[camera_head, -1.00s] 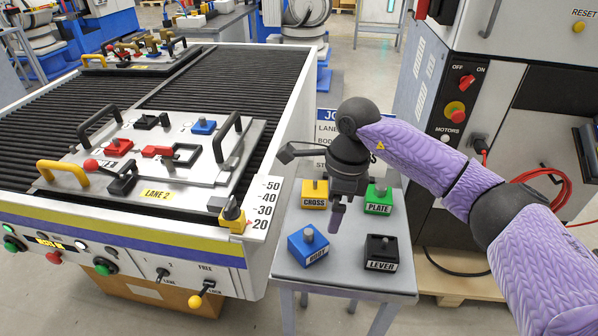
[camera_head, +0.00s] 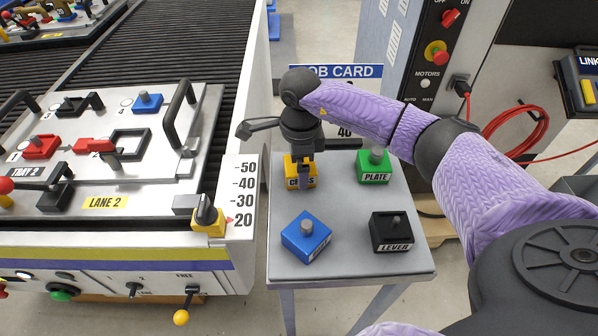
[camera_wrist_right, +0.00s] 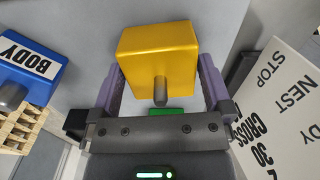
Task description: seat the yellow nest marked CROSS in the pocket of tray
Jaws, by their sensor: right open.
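The yellow nest marked CROSS (camera_head: 291,170) stands on a small grey table, at its back left. My right gripper (camera_head: 304,178) is down over it and partly hides its label. In the right wrist view the yellow nest (camera_wrist_right: 160,52) and its grey peg lie between the two open fingers (camera_wrist_right: 162,80); whether they touch it I cannot tell. The tray (camera_head: 150,172), a light metal plate marked TRAY 2, lies on the conveyor at left with red, black and blue pieces. I cannot make out which pocket is free. My left gripper is out of view.
On the small table (camera_head: 350,240) stand the green PLATE nest (camera_head: 374,168), blue nest (camera_head: 305,240) and black LEVER nest (camera_head: 391,234). A job card (camera_head: 345,72) stands behind. Black handles (camera_head: 176,115) rise from the tray. A yellow-based pointer (camera_head: 208,222) sits at the conveyor corner.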

